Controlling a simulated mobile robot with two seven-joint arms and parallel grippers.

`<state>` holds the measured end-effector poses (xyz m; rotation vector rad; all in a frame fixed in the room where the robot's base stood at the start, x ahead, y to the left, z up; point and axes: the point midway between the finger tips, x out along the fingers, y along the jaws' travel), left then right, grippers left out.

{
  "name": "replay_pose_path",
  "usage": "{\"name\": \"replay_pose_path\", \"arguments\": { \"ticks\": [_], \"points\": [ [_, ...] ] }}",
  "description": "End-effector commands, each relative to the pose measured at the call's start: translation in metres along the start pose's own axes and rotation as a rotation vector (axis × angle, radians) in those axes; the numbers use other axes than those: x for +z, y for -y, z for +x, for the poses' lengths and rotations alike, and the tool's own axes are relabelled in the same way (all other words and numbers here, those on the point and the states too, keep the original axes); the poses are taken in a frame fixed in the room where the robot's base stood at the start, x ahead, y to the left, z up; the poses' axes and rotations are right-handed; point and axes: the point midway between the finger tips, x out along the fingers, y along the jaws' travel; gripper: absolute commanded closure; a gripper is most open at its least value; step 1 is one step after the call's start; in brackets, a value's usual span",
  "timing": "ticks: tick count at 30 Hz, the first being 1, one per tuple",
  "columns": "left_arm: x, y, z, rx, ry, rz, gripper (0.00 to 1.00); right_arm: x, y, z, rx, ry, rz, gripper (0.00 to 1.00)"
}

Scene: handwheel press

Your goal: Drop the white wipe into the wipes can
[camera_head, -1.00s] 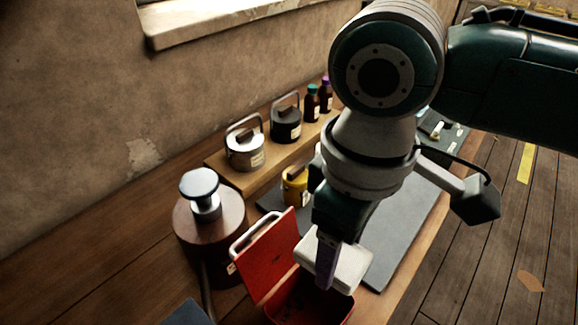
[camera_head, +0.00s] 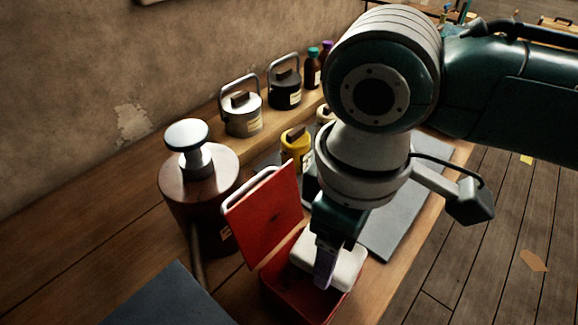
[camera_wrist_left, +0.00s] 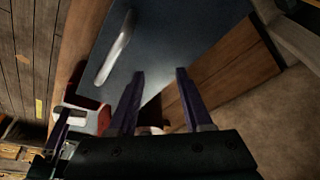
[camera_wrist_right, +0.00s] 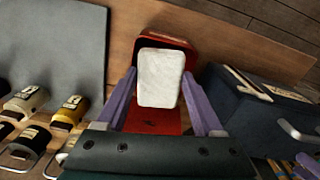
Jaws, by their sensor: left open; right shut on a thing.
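The wipes can (camera_head: 272,300) is a red box on the bench. Its red lid (camera_head: 262,222) is open and leans back to the left. My right gripper (camera_head: 326,268) is shut on the white wipe (camera_head: 346,262), a thick pale block, right at the can's opening. In the right wrist view the wipe (camera_wrist_right: 160,78) sits between the fingers, with the red can rim (camera_wrist_right: 168,38) around its far end. How deep it sits is unclear. My left gripper (camera_wrist_left: 158,100) is open and empty, seen only in its own wrist view, facing a dark blue surface.
A brown cylinder with a knob (camera_head: 200,185) stands left of the lid. A yellow canister (camera_head: 297,147) and a grey mat (camera_head: 400,225) lie behind. Silver (camera_head: 241,115) and black (camera_head: 285,90) weights stand on a wooden ledge. A dark blue box (camera_wrist_right: 255,110) is close to the can.

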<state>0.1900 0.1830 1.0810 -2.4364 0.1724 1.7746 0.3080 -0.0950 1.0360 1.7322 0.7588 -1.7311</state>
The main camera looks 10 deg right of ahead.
Motion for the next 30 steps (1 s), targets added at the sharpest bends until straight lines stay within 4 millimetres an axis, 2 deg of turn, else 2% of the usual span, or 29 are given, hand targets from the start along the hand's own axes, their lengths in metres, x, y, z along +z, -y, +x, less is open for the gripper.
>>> {"name": "replay_pose_path", "arguments": {
  "ticks": [3, 4, 12, 19, 22, 30],
  "points": [
    [-0.001, -0.001, -0.001, 0.003, -0.001, -0.003, 0.50, 0.000, 0.000, -0.001, 0.000, 0.000, 0.000, 0.76],
    [-0.001, -0.001, -0.001, 0.003, -0.001, -0.003, 0.50, 0.000, 0.000, -0.001, 0.000, 0.000, 0.000, 0.30],
    [-0.001, -0.001, -0.001, 0.002, -0.001, -0.003, 0.50, 0.000, 0.000, -0.001, 0.000, 0.000, 0.000, 0.00],
    [-0.001, 0.000, -0.001, 0.001, -0.001, -0.001, 0.50, 0.000, 0.000, -0.002, -0.001, 0.000, 0.000, 0.00],
    [-0.001, 0.001, -0.002, -0.002, -0.001, 0.002, 0.50, -0.001, 0.000, -0.009, 0.000, -0.002, -0.001, 0.00],
    [-0.002, 0.002, -0.006, -0.006, 0.000, 0.007, 0.50, -0.001, 0.000, -0.060, 0.001, -0.005, -0.002, 0.00]
  ]
}}
